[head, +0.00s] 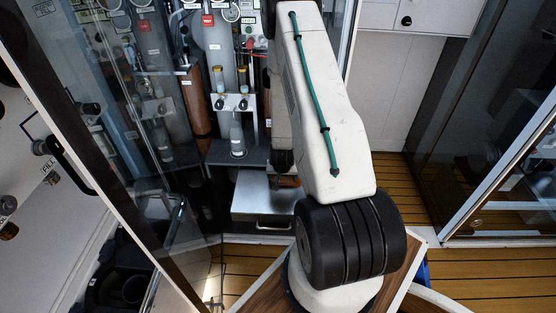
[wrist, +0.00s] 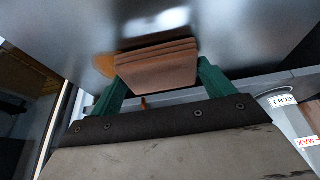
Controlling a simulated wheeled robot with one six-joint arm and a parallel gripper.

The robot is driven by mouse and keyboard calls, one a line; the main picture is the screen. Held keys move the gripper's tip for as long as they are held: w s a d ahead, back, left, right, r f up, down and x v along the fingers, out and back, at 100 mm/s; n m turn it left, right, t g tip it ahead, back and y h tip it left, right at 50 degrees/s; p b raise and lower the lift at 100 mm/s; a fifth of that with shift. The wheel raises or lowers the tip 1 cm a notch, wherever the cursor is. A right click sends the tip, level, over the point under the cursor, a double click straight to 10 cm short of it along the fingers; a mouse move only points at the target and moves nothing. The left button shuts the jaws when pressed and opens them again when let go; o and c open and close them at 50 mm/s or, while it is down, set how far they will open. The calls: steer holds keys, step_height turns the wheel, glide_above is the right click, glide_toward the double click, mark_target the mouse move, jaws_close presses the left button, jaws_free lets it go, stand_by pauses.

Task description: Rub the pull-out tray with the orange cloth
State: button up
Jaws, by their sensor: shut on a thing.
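The pull-out tray (head: 252,196) is a bare, shiny metal surface with a front handle, low in the middle of the head view. My arm partly covers its right side there. In the wrist view the tray's metal surface (wrist: 235,35) fills the top, with a bright glare. The orange cloth (wrist: 157,66) is a folded brownish-orange pad. My gripper (wrist: 160,78), with green fingers, is shut on it. The cloth is at the tray surface, but I cannot tell whether it touches. The cloth is hidden in the head view.
A glass door (head: 105,130) stands open to the left of the tray. Tubes and a small bottle (head: 237,138) stand behind the tray in the cabinet. A label (wrist: 283,101) shows at the right of the wrist view. Wooden floor (head: 400,195) is clear at the right.

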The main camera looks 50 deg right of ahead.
step_height(320, 180, up, 2)
steer(key=shift+d+r, duration=0.1)
steer(key=shift+r, duration=2.95)
steer(key=shift+f, duration=0.1)
steer(key=shift+f, duration=0.1)
